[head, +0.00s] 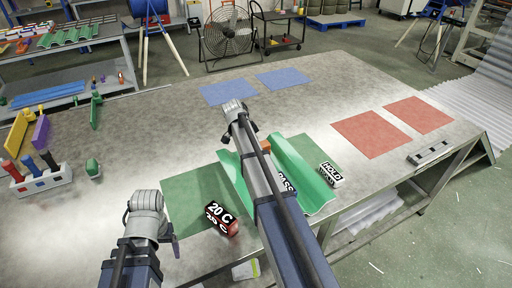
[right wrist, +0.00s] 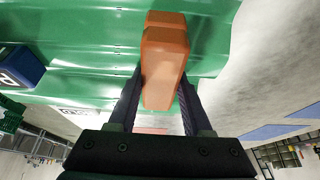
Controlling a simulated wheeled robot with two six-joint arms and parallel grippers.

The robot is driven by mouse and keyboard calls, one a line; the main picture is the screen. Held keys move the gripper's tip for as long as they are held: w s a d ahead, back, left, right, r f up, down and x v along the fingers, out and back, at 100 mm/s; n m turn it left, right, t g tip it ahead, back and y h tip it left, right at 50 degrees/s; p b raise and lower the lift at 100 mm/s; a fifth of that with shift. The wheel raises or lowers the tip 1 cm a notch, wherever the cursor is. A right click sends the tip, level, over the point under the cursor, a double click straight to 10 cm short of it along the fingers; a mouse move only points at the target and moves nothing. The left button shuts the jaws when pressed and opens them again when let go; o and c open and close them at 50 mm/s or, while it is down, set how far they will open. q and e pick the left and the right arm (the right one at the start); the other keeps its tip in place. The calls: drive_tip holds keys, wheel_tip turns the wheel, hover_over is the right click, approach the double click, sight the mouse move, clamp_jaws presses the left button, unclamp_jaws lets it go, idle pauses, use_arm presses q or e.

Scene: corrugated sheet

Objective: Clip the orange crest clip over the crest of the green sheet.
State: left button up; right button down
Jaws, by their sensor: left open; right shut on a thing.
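The green corrugated sheet (head: 304,174) lies on the bench, partly hidden behind my right arm; its ridges fill the upper right wrist view (right wrist: 90,45). The orange crest clip (right wrist: 163,62) is between the fingers of my right gripper (right wrist: 160,90), which is shut on it. The clip is over the sheet; I cannot tell whether it touches the crest. A small orange part of it shows beside my right arm in the head view (head: 266,146). My left gripper (head: 172,240) is open and empty, low at the front left, apart from the sheet.
A black and red "20 C" block (head: 221,219) stands on the green mat (head: 186,195). A "HOLD" block (head: 331,174) is right of the sheet. Red mats (head: 369,134) and blue mats (head: 283,78) lie clear. A tray of coloured tools (head: 43,179) stands left.

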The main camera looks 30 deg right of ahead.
use_arm(q)
drive_tip(key=shift+f, duration=0.2)
use_arm(e)
drive_tip(key=shift+s+a+f, duration=0.2)
drive_tip(key=shift+s+f, duration=0.15)
drive_tip(key=shift+s, duration=0.05)
drive_tip(key=shift+c, duration=1.4)
unclamp_jaws()
drive_tip(key=shift+r, duration=0.1)
use_arm(q)
drive_tip(key=shift+w+d+r+p, duration=0.15)
drive_tip(key=shift+d+r+p, duration=0.05)
drive_tip(key=shift+r+p, duration=0.7)
use_arm(e)
drive_tip(key=shift+w+a+r, duration=0.1)
drive_tip(key=shift+r, duration=0.5)
drive_tip(key=p+v, duration=0.6)
drive_tip(key=v, duration=0.1)
drive_tip(key=shift+w, duration=0.2)
use_arm(q)
wheel_tip(320, 180, up, 6)
